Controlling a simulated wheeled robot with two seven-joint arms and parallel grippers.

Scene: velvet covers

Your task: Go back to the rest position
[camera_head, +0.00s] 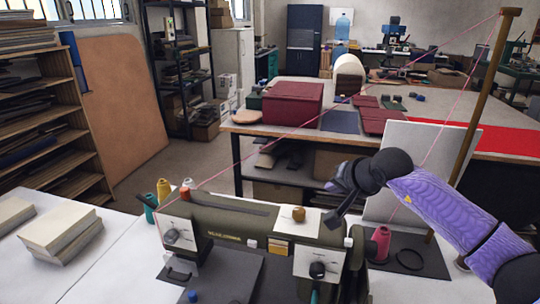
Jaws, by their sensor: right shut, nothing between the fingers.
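My right arm, in a purple sleeve, comes in from the right edge. My dark right gripper (335,219) points down over the right part of an olive sewing machine (225,219). Its fingers are shut with nothing between them. I cannot tell whether the fingertips touch the machine's top or hang just above it. My left gripper is not in view.
A crimson thread cone (380,243) stands close below my right arm, before a white panel (408,145) and a wooden post (478,110). A pink thread (262,156) runs across the view. Pale blocks (60,232) lie at left. A worktable (262,130) stands behind.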

